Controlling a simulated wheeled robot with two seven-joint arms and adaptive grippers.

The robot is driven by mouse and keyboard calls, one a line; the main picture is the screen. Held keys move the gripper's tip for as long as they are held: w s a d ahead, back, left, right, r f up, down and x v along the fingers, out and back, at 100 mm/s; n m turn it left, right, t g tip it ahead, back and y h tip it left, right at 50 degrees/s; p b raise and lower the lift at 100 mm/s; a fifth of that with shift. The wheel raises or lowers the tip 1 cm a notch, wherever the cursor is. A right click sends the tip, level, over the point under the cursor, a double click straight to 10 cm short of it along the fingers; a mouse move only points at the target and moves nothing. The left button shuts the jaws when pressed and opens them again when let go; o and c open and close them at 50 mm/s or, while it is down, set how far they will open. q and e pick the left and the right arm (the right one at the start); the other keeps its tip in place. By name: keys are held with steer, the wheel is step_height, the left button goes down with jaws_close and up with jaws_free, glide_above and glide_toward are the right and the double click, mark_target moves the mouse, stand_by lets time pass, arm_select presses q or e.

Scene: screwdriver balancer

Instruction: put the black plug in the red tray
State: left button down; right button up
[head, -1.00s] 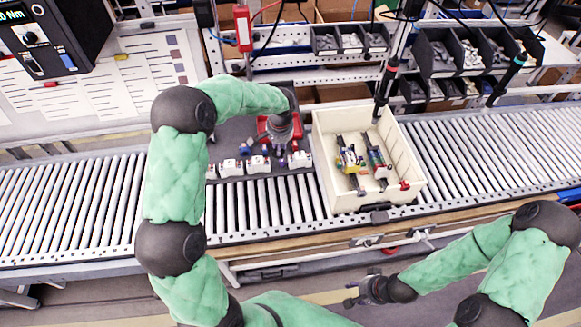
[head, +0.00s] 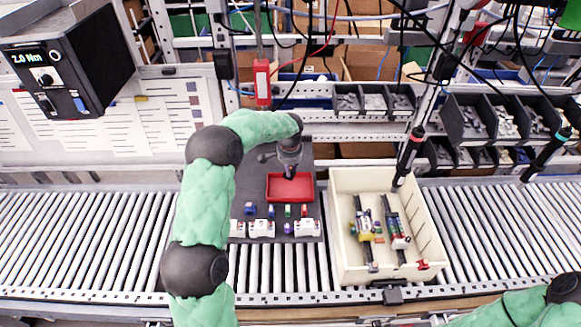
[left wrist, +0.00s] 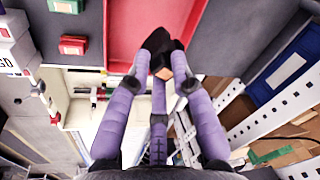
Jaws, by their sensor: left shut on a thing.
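The red tray (head: 275,192) lies on a dark board behind a row of white connectors. My left gripper (head: 290,177) reaches over the tray's far part in the head view. In the left wrist view its purple fingers (left wrist: 161,48) are closed together, with the red tray (left wrist: 128,28) beyond them. A small dark piece with an orange-brown face (left wrist: 180,70), probably the black plug, shows between the fingertips. The fingers cover most of it. My right gripper is out of view; only part of its arm shows at bottom right.
Coloured plugs, including a green one (head: 288,211), and white connectors (head: 262,229) stand on the dark board (head: 246,190). A cream crate (head: 343,262) holding two assemblies stands to the right. A red-and-black screwdriver (head: 408,157) hangs above it. Rollers run along both sides.

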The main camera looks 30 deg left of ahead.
mark_target(290, 178)
arm_select(q)
step_height(290, 178, down, 7)
steer(key=b, duration=0.4)
steer(key=shift+w, duration=0.1)
steer(key=shift+r, duration=0.1)
steer(key=c, duration=1)
jaws_free()
steer(key=shift+r, duration=0.1)
step_height(290, 178, up, 12)
steer(key=s+d, duration=0.1)
steer(key=s, duration=0.1)
steer(key=shift+f, duration=0.2)
steer(key=shift+d, duration=0.1)
